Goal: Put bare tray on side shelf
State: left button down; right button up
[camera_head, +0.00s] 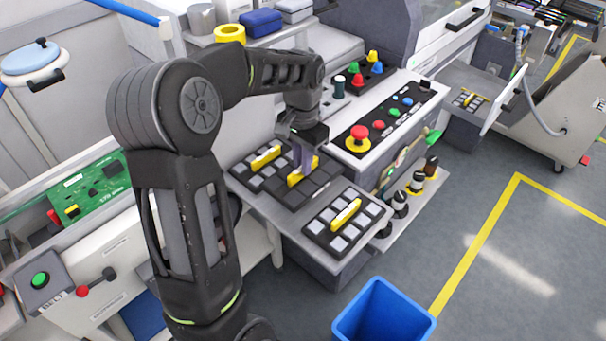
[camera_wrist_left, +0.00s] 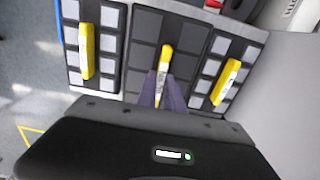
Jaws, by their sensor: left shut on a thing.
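The bare tray (camera_head: 318,184) is dark, with empty black cells and a yellow handle, and sits in the middle of a grey shelf (camera_head: 272,208). It also shows in the wrist view (camera_wrist_left: 143,55). My left gripper (camera_head: 303,168) is over it, its fingers shut on the yellow handle. The fingers also show in the wrist view (camera_wrist_left: 163,90). The tray looks level between two trays with pale squares: one at left (camera_head: 248,172) and one at front right (camera_head: 325,226). I cannot tell for sure which surface is the side shelf. My right gripper is not in view.
A control panel (camera_head: 385,125) with a red button stands behind the trays. A lower ledge (camera_head: 420,210) holds several dark-capped bottles. A blue bin (camera_head: 385,318) stands on the floor in front. Another shelf (camera_head: 480,85) with a small tray is at far right.

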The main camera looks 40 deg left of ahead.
pick_arm(q)
jog(key=shift+f+p, duration=0.4)
jog(key=shift+f, duration=1.9)
jog(key=shift+f, duration=0.15)
jog(key=c, duration=1.5)
grip_release()
notch_tip(320, 180, up, 12)
jog(key=shift+r+b, duration=0.15)
jog(key=shift+b, duration=0.4)
